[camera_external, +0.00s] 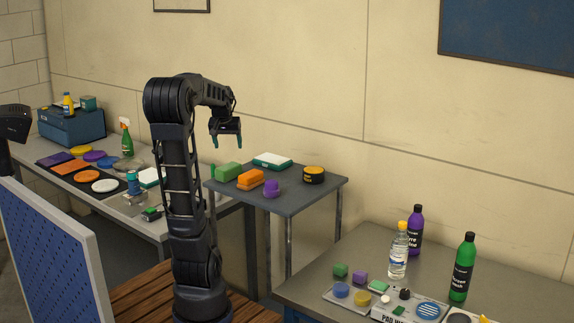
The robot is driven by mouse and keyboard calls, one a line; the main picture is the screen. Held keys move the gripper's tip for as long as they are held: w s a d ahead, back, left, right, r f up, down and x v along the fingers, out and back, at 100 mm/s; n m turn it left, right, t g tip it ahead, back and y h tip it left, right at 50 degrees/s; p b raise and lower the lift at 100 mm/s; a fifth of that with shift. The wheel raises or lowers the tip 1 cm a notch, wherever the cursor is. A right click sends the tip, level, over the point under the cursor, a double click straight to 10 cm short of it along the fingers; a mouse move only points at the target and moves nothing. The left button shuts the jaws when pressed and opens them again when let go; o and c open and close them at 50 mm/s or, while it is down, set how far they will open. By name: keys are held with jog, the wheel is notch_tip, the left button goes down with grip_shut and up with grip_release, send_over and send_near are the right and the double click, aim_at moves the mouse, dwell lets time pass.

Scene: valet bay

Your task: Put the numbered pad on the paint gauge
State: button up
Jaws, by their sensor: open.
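My gripper (227,143) points down, open and empty, in the air above the back left of the small grey table (305,192). I cannot make out a number on any pad from here. Round blue (341,290) and yellow (362,298) pads lie on a light tray at the front of the right bench, near a blue-and-white striped disc (428,310). More round pads, orange (87,177) and white (105,186), lie on the left bench. I cannot tell which thing is the paint gauge.
Tall bottles, purple (415,232), clear (398,252) and green (462,268), stand on the right bench.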

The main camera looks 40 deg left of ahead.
jog(key=s+d+f+m+h, duration=0.1)
jog(key=s+d+f+m, duration=0.1)
jog(key=s+d, duration=0.6)
jog(key=s+d+f+m+h, duration=0.1)
jog(key=s+d+f+m, duration=0.2)
jog(key=s+d, duration=0.6)
jog(key=d+m, duration=0.1)
jog(key=d, duration=0.6)
jog(key=shift+d+f+m+t, duration=0.15)
jog(key=shift+m+t, duration=0.15)
jog(key=shift+o, duration=0.4)
